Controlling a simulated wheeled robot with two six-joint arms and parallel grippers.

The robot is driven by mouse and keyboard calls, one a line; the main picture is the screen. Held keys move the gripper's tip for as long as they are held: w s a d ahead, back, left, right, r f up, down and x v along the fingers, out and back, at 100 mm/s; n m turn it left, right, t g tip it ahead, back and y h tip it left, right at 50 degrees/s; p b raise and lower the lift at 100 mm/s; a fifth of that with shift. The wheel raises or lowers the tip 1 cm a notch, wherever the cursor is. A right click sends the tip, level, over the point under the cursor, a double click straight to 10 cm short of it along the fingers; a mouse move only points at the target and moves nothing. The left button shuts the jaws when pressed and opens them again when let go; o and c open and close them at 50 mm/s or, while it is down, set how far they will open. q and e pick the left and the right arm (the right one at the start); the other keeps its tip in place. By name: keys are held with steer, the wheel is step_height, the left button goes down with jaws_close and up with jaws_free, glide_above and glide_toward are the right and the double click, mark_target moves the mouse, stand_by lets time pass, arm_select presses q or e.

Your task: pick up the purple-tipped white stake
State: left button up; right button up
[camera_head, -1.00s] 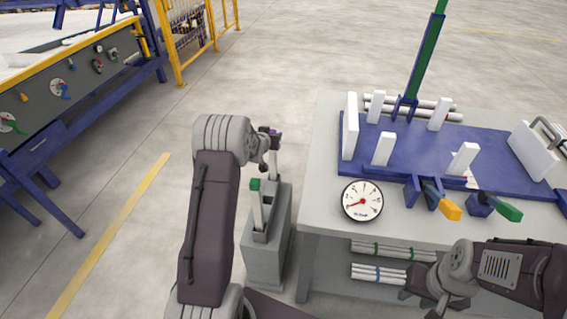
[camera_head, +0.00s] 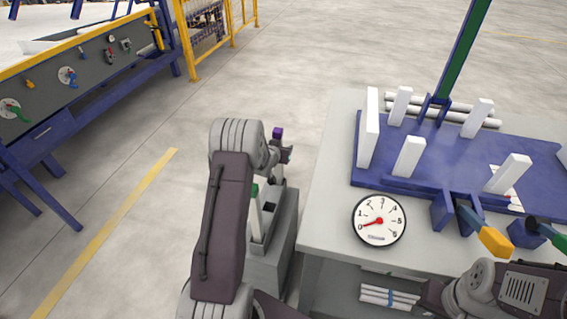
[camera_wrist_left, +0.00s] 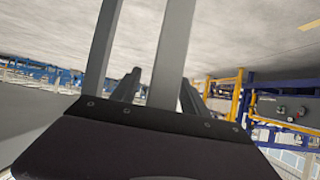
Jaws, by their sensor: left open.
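The purple-tipped white stake (camera_head: 277,133) stands upright in the grey holder (camera_head: 272,258) left of the table; its purple top shows and most of its shaft is hidden behind my left gripper. A green-tipped white stake (camera_head: 256,213) stands nearer in the same holder. My left gripper (camera_head: 287,153) is open close to the upper part of the purple-tipped stake; I cannot tell if the stake is between the fingers. In the left wrist view the gripper (camera_wrist_left: 160,90) shows dark fingers and two grey bars I cannot identify. My right gripper (camera_head: 438,300) is at the bottom, its fingers unclear.
The grey table (camera_head: 325,215) right of the holder carries a blue board (camera_head: 425,165) with white uprights, a round gauge (camera_head: 379,220) and pipes (camera_head: 455,110). A blue-legged control bench (camera_head: 90,80) and yellow fence (camera_head: 195,40) stand at left. The floor between is clear.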

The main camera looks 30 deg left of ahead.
arm_select(q)
steer(key=shift+w+f, duration=0.1)
steer(key=shift+w, duration=0.05)
steer(key=shift+s+d+r, duration=0.1)
steer(key=shift+s+r, duration=0.55)
steer(key=c, duration=0.5)
steer(key=shift+f, duration=0.1)
steer(key=c, duration=0.5)
steer(key=shift+w+f, duration=0.15)
jaws_close()
arm_select(e)
steer(key=shift+s+d+r, duration=0.1)
steer(key=shift+s+r, duration=0.05)
steer(key=shift+s, duration=0.2)
